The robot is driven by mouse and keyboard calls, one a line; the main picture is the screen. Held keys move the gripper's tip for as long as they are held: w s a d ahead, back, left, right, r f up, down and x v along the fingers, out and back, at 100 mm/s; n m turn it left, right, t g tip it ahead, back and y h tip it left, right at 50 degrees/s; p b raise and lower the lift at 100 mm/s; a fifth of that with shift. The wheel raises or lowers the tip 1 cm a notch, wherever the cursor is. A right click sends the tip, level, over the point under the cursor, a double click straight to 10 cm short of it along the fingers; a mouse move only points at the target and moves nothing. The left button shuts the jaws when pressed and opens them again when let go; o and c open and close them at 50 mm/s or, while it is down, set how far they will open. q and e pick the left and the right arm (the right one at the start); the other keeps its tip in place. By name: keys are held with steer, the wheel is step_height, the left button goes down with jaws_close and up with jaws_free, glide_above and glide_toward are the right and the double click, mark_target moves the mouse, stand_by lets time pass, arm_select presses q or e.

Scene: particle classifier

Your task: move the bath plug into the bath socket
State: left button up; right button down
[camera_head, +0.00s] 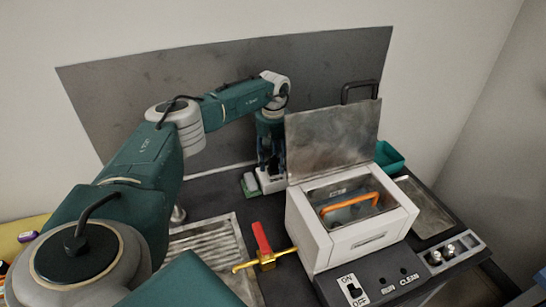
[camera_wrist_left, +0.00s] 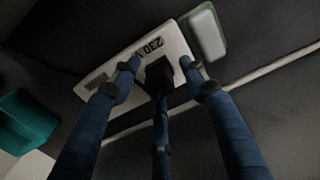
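A white socket panel marked "230 V" (camera_wrist_left: 150,48) lies in front of my left gripper in the left wrist view. In the head view the white panel (camera_head: 270,183) is on the dark worktop by the back wall. A dark block (camera_wrist_left: 158,76), possibly the bath plug, sits against the panel between the blue fingertips. Whether it is seated in a socket is hidden. My left gripper (camera_head: 271,166) points down just above the panel. Its fingers (camera_wrist_left: 160,72) are around the dark block, with gaps at the two outer ones; contact by the middle finger is unclear. My right gripper is not in view.
A green and white block (camera_head: 250,184) is beside the panel. A white box (camera_head: 355,238) with an open metal lid (camera_head: 335,140) and an orange handle (camera_head: 350,203) stands to the right. A red-handled valve (camera_head: 262,240) is in front. A teal bin (camera_head: 388,157) stands behind.

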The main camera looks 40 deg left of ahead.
mark_target(273, 159)
arm_select(q)
steer(key=shift+r, duration=0.15)
step_height(273, 159, up, 12)
stand_by(0.4)
stand_by(0.5)
